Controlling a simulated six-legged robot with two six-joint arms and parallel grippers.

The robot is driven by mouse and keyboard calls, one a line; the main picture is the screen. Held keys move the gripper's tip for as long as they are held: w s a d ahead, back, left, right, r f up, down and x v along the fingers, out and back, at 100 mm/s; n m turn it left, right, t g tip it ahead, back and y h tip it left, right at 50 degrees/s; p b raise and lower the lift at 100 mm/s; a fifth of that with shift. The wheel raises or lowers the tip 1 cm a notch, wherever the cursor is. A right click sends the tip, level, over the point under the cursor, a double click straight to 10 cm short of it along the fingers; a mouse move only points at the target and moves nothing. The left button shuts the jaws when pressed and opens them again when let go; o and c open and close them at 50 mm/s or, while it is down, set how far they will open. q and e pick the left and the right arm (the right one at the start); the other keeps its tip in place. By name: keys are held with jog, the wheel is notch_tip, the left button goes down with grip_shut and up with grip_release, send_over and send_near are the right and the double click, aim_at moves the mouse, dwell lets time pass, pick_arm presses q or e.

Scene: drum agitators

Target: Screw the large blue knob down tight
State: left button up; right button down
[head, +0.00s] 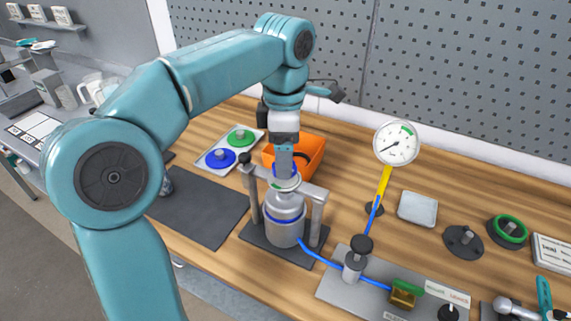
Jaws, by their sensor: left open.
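My left arm reaches over the bench from the left and its gripper (285,170) points straight down over a silver canister (285,212). The canister stands in a grey clamp frame with two posts and a crossbar (313,191). Blue edges of a knob (294,169) show at the gripper's fingertips, above the crossbar; the gripper hides most of it. The left gripper is open at the knob; I cannot tell whether the fingers touch it. A blue disc with a grey centre (220,158) lies on a pale tray. My right gripper is out of view.
A green disc (241,137) shares the tray. An orange bin (311,151) stands close behind the clamp. A dial gauge (396,144) on a yellow stem and a blue hose (325,259) are to the right. A dark mat (200,208) lies bare at left.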

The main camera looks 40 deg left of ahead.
pick_arm(q)
notch_tip(320, 180, down, 2)
jog(key=shift+a, duration=0.15)
jog(key=shift+d+f, duration=0.15)
jog(key=shift+d, duration=0.05)
jog(key=shift+a, duration=0.1)
jog(key=c, duration=1)
jog(key=shift+c, duration=0.2)
